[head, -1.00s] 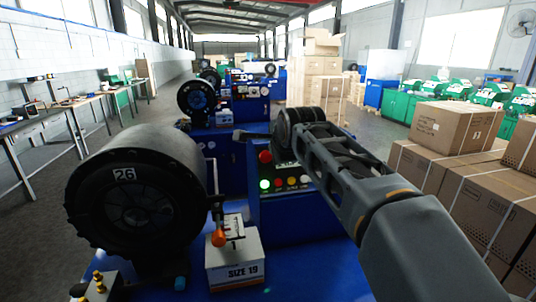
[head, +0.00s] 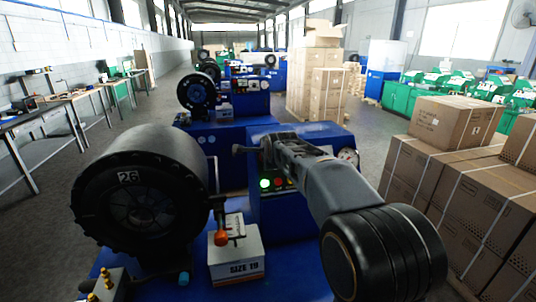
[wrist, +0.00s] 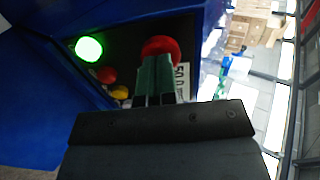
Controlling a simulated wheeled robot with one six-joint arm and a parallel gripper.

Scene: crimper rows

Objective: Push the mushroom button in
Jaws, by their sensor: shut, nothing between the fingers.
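The mushroom button (wrist: 160,46) is a round red head on the dark control panel, seen in the wrist view. In the head view my arm hides it. My gripper (wrist: 154,62) is shut and empty, its greenish fingers pointing at the button. The fingertips overlap the button's lower edge in the wrist view; I cannot tell whether they touch it or how far in the button sits. In the head view the end of my arm covers the upper part of the panel.
A lit green button (wrist: 88,48), a small red button (wrist: 106,75) and a yellow button (wrist: 119,92) share the panel. The large black crimper head marked 26 (head: 140,190) and a SIZE 19 box (head: 236,255) stand left of my arm. Cardboard boxes (head: 470,200) are stacked at right.

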